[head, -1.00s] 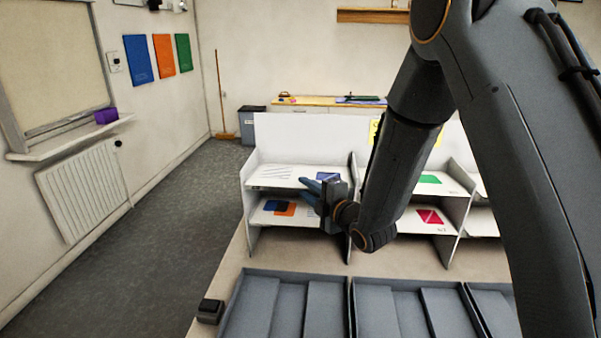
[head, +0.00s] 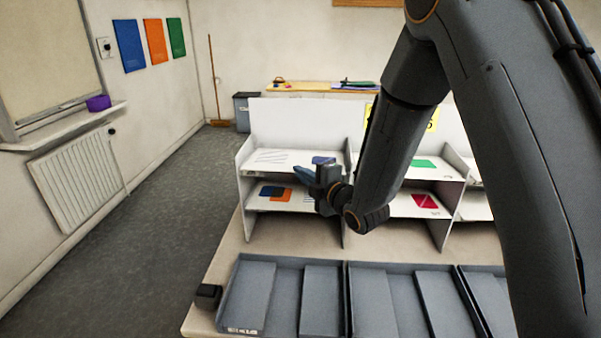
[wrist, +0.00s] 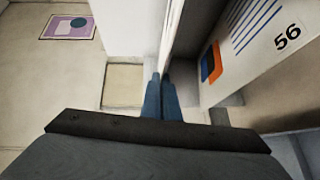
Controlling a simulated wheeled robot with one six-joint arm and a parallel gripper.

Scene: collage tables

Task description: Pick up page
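A page (head: 290,205) with blue and orange shapes and thin stripes lies on the lower left shelf. In the wrist view a page (wrist: 262,58) with a blue and orange shape, blue lines and the number 56 shows at the right. My gripper (head: 297,172) is in front of the left shelf bay, at about the height of the upper board. In the wrist view its blue fingers (wrist: 162,76) are close together, left of the 56 page and apart from it. I see no page between them. My arm hides part of the shelves.
Another striped page (head: 268,158) lies on the upper left shelf. Pages with green (head: 423,164) and red (head: 425,201) shapes lie in the bay to the right. Grey trays (head: 250,290) and a small black block (head: 208,295) stand in front. Shelf boards and dividers are close around my gripper.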

